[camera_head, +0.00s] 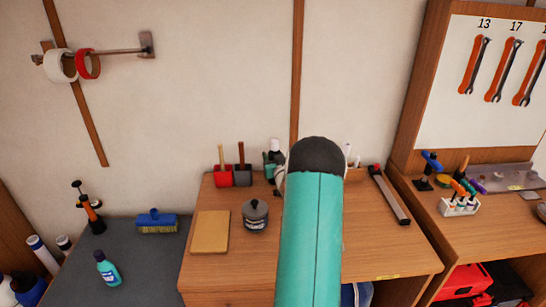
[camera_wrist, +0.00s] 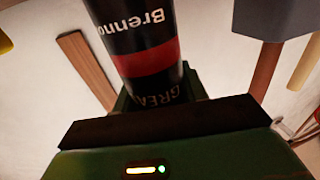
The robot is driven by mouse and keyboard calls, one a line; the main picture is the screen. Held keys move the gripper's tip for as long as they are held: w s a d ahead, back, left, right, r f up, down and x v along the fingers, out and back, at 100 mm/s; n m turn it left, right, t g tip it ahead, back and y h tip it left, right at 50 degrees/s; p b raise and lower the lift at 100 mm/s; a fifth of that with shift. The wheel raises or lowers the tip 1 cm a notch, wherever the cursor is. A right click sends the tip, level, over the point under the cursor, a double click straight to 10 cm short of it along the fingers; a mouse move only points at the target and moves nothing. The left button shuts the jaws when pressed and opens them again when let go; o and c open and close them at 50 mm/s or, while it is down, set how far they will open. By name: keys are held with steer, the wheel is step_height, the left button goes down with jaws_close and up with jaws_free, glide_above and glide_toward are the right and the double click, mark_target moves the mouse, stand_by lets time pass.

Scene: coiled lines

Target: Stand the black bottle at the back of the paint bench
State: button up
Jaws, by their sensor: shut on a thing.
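The black bottle (camera_wrist: 140,62) has a red band and white lettering, upside down in the wrist view. My gripper (camera_wrist: 160,92) is shut around it, with green fingers on both sides; the bottle's far end runs out of the picture. In the head view my teal arm hides most of the gripper. A dark bottle shape (camera_head: 277,147) with a pale top shows just left of the arm, over the rear of the wooden paint bench (camera_head: 211,271). I cannot tell whether its base touches the bench.
A lidded grey can (camera_head: 255,215) and a tan board (camera_head: 210,232) lie nearer the front. A long bar tool (camera_head: 390,195) lies at the right. My arm hides the bench's middle.

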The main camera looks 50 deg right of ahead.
steer(key=o, duration=1.1)
steer(key=shift+o, duration=0.2)
steer(key=v, duration=1.2)
steer(key=shift+r, duration=0.2)
